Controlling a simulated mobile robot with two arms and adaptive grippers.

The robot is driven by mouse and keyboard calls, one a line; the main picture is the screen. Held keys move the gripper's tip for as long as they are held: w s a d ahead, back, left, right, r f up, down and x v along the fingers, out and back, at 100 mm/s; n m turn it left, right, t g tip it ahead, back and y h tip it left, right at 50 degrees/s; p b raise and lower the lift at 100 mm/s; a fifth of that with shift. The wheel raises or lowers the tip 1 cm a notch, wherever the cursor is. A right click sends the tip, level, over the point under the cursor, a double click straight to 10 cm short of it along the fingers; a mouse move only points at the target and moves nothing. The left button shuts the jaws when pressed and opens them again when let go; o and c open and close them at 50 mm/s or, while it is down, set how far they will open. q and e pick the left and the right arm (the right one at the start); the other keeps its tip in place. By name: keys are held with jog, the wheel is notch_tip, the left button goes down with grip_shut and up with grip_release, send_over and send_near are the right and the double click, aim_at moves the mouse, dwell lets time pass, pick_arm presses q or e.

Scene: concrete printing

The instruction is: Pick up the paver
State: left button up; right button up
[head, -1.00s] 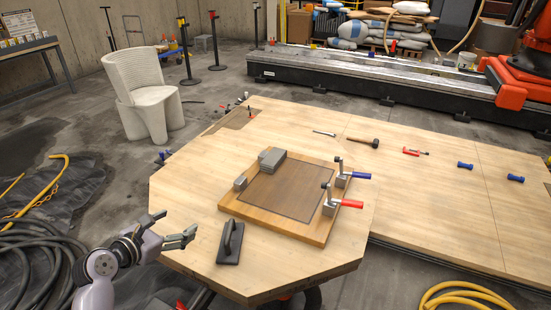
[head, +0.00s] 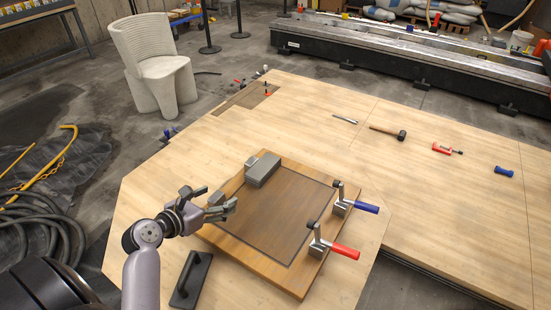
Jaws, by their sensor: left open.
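The paver, a grey rectangular block (head: 264,171), lies at the back left of a brown wooden board (head: 240,254) on the pale table. A smaller grey block (head: 217,198) sits at the board's left edge, partly hidden by my left gripper. My left gripper (head: 220,196) is open, with its fingers pointing right over the board's left edge. It is to the left of and nearer than the paver, apart from it. I cannot tell whether a finger touches the smaller block. My right gripper is not in view.
A blue-handled clamp (head: 352,203) and a red-handled clamp (head: 325,245) stand on the board's right side. A hammer (head: 390,132) lies farther back. The table (head: 430,220) is mostly clear on the right.

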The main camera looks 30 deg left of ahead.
pick_arm(q)
jog(key=shift+w, duration=0.35)
send_near(252, 179)
jog(key=shift+w+a+f, duration=0.1)
jog(key=shift+a, duration=0.1)
jog(key=x, duration=0.3)
jog(key=shift+w+f, duration=0.1)
jog(key=shift+w, duration=0.05)
jog(key=shift+x, duration=0.95)
jog(key=x, duration=0.4)
jog(key=shift+w+d, duration=0.1)
jog(key=shift+w, duration=0.1)
jog(key=shift+w+f, duration=0.1)
jog(key=shift+w, duration=0.15)
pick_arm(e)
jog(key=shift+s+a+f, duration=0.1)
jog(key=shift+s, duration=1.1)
pick_arm(q)
jog(key=shift+c, duration=0.3)
